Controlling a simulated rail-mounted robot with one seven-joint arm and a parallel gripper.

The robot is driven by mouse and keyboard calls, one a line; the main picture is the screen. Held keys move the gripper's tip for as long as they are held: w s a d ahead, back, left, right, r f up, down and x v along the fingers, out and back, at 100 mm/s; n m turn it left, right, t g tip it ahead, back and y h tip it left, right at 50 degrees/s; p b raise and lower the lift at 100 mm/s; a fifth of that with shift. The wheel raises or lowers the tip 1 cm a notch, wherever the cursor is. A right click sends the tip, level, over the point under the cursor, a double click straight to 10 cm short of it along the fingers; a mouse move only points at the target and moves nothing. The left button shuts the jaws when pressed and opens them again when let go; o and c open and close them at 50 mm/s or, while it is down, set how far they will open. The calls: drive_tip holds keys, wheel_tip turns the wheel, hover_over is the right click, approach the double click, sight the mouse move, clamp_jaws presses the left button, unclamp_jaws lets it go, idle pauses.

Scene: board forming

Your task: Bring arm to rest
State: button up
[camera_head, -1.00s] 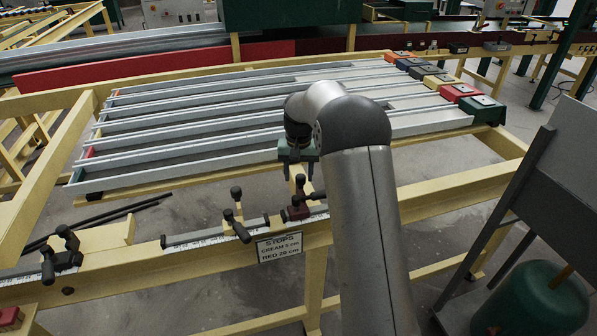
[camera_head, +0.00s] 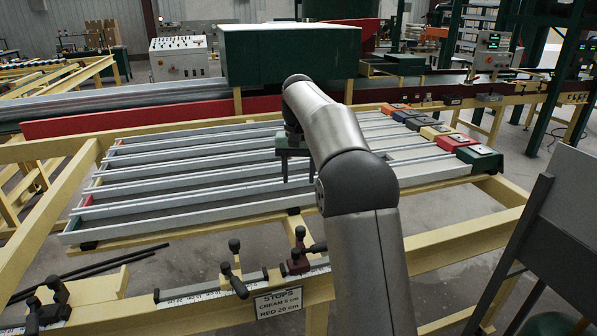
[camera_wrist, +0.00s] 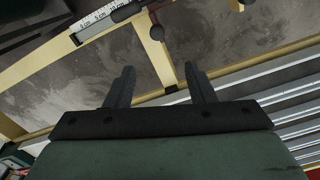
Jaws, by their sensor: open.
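My gripper (camera_head: 297,178) hangs at the end of my arm, in front of the metal channels in the head view. Its two dark fingers are apart and hold nothing. It also shows in the wrist view (camera_wrist: 160,88), with the fingers spread over bare floor and a cream beam. The fingers touch nothing that I can see.
Long metal channels (camera_head: 190,187) lie on a cream frame, with coloured blocks (camera_head: 480,158) at their right ends. A front beam carries the stops sign (camera_head: 278,302), a cream stop (camera_head: 233,270) and a dark red stop (camera_head: 297,262). A grey panel (camera_head: 545,225) stands at right.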

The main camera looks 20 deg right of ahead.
drive_tip(key=shift+r, duration=0.25)
drive_tip(key=s+a+n, duration=0.2)
drive_tip(key=s+a, duration=0.1)
drive_tip(key=s, duration=1.2)
drive_tip(key=s+f, duration=0.4)
drive_tip(key=s, duration=0.4)
drive_tip(key=s+a+f+n, duration=0.1)
drive_tip(key=s+f, duration=0.3)
drive_tip(key=s, duration=0.3)
drive_tip(key=s+a+f, duration=0.1)
drive_tip(key=s+f, duration=0.3)
drive_tip(key=s, duration=0.4)
drive_tip(key=shift+s+a+f+t, duration=0.15)
drive_tip(key=shift+s+f+t, duration=0.15)
drive_tip(key=shift+f+t, duration=0.1)
